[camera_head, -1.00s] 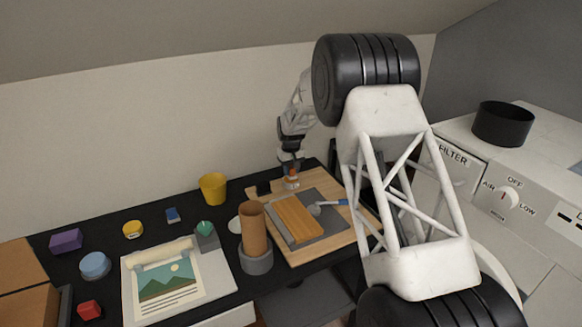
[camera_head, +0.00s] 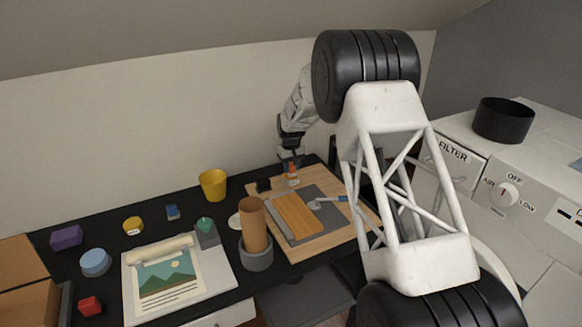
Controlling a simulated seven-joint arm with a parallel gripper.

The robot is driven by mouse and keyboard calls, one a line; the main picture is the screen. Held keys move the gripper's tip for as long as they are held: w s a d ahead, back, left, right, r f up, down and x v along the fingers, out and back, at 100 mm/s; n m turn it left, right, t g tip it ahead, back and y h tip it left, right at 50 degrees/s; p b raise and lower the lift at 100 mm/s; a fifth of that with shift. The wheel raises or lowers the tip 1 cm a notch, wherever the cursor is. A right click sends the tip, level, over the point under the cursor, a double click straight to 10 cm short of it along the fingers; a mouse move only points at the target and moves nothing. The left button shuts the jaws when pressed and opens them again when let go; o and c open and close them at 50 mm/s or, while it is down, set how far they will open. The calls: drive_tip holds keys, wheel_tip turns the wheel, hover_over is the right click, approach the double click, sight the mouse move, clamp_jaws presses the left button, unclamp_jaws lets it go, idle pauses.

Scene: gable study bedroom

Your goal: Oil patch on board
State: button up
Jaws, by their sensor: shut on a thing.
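A light wooden board (camera_head: 325,242) lies on the black desk with a dark grey sheet (camera_head: 327,222) on it. My gripper (camera_head: 291,168) points down at the back of the board, shut on a small bottle (camera_head: 292,180) with an orange top and pale body. Whether the bottle touches the board cannot be told. The fingers are small and partly hidden.
A brown cylinder in a grey holder (camera_head: 257,259) stands left of the board, with a white round piece and a black block (camera_head: 264,186) near the board's left edge. A yellow cup (camera_head: 213,185), a picture sheet (camera_head: 168,280) and several small coloured pieces occupy the left.

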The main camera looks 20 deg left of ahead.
sight(291, 163)
drive_tip(key=shift+f, duration=0.7)
idle(1.8)
drive_tip(key=shift+r, duration=0.1)
drive_tip(key=shift+r, duration=3.55)
drive_tip(key=shift+s+a+r, duration=0.1)
drive_tip(key=s+a+r, duration=0.3)
drive_tip(key=s+r, duration=0.4)
drive_tip(key=s, duration=0.5)
drive_tip(key=s+a+r, duration=0.3)
drive_tip(key=s+r, duration=0.5)
drive_tip(key=s, duration=0.4)
drive_tip(key=shift+r, duration=0.25)
drive_tip(key=shift+a, duration=0.1)
drive_tip(key=d+f, duration=1.4)
drive_tip(key=d, duration=0.4)
drive_tip(key=shift+w+d, duration=0.15)
drive_tip(key=shift+d, duration=0.1)
